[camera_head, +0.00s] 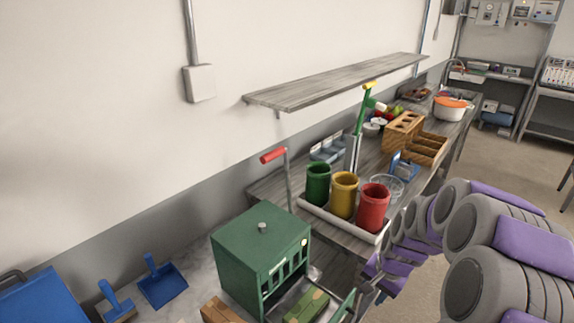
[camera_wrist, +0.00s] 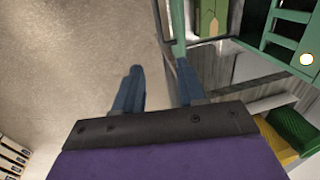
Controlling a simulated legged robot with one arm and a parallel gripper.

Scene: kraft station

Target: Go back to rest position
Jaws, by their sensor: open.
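My gripper (camera_wrist: 160,82) is open in the wrist view, its two blue-grey fingers spread apart with bare floor showing between them. A thin green bar (camera_wrist: 178,28) runs close to the tip of the right finger; I cannot tell whether they touch. In the head view my arm comes in from the right, and its gripper end is low beside the green box (camera_head: 262,250), partly hidden by the arm links. The box's front is open at the bottom, with a green block (camera_head: 306,305) on a metal tray there. A green handle (camera_head: 345,303) stands beside the gripper.
Green (camera_head: 318,184), yellow (camera_head: 344,195) and red (camera_head: 373,208) canisters stand in a white tray right behind the gripper. A red-handled lever (camera_head: 273,155) rises behind the box. A wooden shelf (camera_head: 340,82) hangs above the bench. Open floor (camera_head: 420,285) lies to the right.

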